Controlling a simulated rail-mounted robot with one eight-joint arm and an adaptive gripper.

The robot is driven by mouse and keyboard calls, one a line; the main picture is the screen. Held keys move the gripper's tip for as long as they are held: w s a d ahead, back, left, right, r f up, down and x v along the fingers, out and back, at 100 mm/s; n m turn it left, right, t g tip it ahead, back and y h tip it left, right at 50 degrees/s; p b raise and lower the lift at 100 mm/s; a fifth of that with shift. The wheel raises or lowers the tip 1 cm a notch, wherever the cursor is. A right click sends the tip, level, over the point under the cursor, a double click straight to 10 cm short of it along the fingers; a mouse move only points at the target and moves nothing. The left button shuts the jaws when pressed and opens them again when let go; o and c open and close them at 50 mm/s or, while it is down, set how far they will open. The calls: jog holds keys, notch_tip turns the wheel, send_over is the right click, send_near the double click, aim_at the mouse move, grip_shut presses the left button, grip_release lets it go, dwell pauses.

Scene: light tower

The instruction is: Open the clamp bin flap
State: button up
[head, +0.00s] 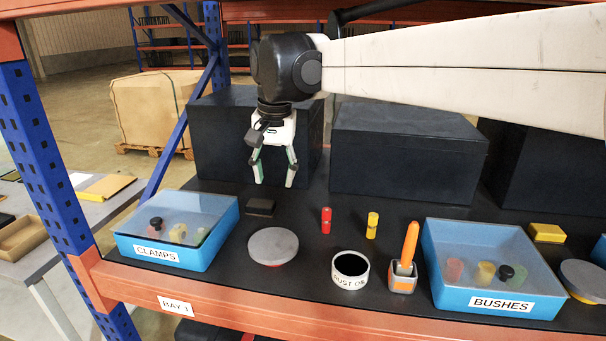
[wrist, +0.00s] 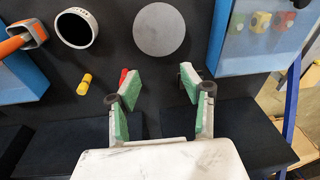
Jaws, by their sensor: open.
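The clamp bin (head: 225,229) is a blue box labelled CLAMPS at the left of the shelf in the head view. Its translucent flap (head: 183,213) lies closed over it, with several small coloured parts showing through. In the wrist view the clamp bin's flap (wrist: 262,45) is at the upper right. My gripper (head: 274,180) is open and empty, pointing down above the back of the shelf, to the right of and behind the bin. The wrist view shows its open fingers (wrist: 155,85) too, apart from everything.
A grey disc (head: 273,244), red cylinder (head: 326,220), yellow cylinder (head: 372,225), round cup (head: 350,268), orange-handled tool (head: 409,247) and bushes bin (head: 440,291) stand on the dark shelf. A small dark block (head: 261,207) lies by the clamp bin. Dark boxes (head: 405,160) stand behind. A blue post (head: 50,170) is at left.

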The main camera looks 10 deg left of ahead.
jog(key=shift+s+d, duration=0.1)
jog(key=shift+d, duration=0.6)
jog(key=s+d+t, duration=0.1)
jog(key=s+d, duration=0.2)
jog(key=d, duration=0.4)
jog(key=s+d+f+t, duration=0.1)
jog(key=s+d, duration=0.3)
jog(key=d, duration=0.2)
jog(key=s+d+t, duration=0.1)
jog(key=s+d, duration=0.2)
jog(key=d, duration=0.4)
jog(key=s+d+f+t+h, duration=0.1)
jog(key=s+d+f+t, duration=0.1)
jog(key=s+d+f, duration=0.9)
jog(key=s+d, duration=0.2)
jog(key=shift+s+t, duration=0.3)
jog(key=shift+s, duration=0.1)
